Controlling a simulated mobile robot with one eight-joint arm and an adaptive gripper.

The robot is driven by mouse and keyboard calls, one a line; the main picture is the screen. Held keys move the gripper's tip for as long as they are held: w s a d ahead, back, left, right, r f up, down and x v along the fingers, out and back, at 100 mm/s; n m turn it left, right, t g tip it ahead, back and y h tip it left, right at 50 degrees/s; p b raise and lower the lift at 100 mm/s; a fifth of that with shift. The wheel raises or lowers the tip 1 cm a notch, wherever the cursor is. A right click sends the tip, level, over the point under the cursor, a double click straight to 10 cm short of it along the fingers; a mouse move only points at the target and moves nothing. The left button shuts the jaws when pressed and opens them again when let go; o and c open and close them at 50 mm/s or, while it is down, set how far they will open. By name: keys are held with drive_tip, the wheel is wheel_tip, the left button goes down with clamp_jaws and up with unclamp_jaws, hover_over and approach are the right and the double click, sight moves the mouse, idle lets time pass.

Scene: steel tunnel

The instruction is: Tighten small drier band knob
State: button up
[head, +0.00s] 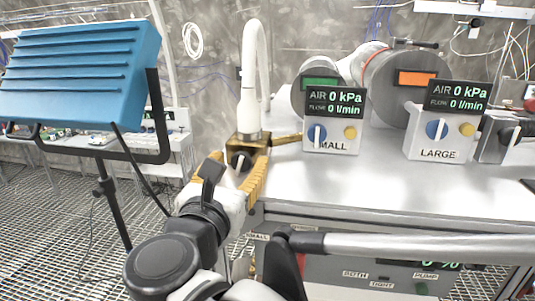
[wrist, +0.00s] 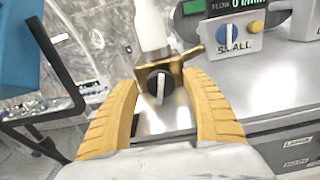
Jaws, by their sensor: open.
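My gripper (head: 240,163) is open, with its yellow ribbed fingers on either side of a black knob with a white bar (wrist: 160,84). I cannot tell whether they touch it. The knob is on the front of a brass-coloured fitting (wrist: 185,60) below a white upright pipe (head: 249,100). The white bar stands nearly upright in the wrist view. The small drier (head: 302,99) is a grey cylinder with a green label, behind the SMALL panel (head: 332,144). No band knob on it can be made out; the panel hides part of it.
The large drier (head: 385,100) and the LARGE panel (head: 440,146) stand to the right on the steel bench (head: 370,185). A blue panel (head: 75,75) on a black stand is at left. Bare bench lies in front of the panels.

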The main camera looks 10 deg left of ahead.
drive_tip(key=shift+w, duration=0.9)
clamp_jaws()
drive_tip(key=shift+d+m, duration=0.1)
drive_tip(key=shift+m, duration=0.7)
unclamp_jaws()
drive_tip(key=shift+s, duration=0.1)
drive_tip(key=shift+s, duration=0.1)
